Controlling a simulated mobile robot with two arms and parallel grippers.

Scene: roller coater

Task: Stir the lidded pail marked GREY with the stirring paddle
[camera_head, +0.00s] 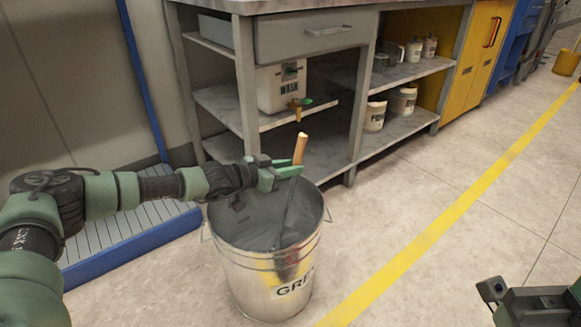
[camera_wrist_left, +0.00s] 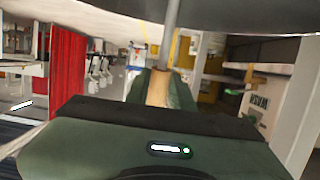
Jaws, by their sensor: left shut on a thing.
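The metal pail (camera_head: 250,283), its label reading "GRE" with the rest cut off at the curve, stands on the floor. No lid is on it; its mouth is open and dark grey inside. The stirring paddle (camera_head: 300,148) has a wooden handle top and a thin grey shaft that goes down into the pail, slightly tilted; its lower end is hidden. The wooden handle (camera_wrist_left: 157,88) also shows in the left wrist view. My right gripper (camera_head: 490,292) is partly in view at lower right, apart from the pail.
A workbench (camera_head: 245,85) with shelves stands behind the pail. A container marked WASH (camera_head: 282,90) with a tap sits on its shelf, and several small pots stand further right. A blue-edged grated platform (camera_head: 130,245) lies left. Floor right of the pail is clear.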

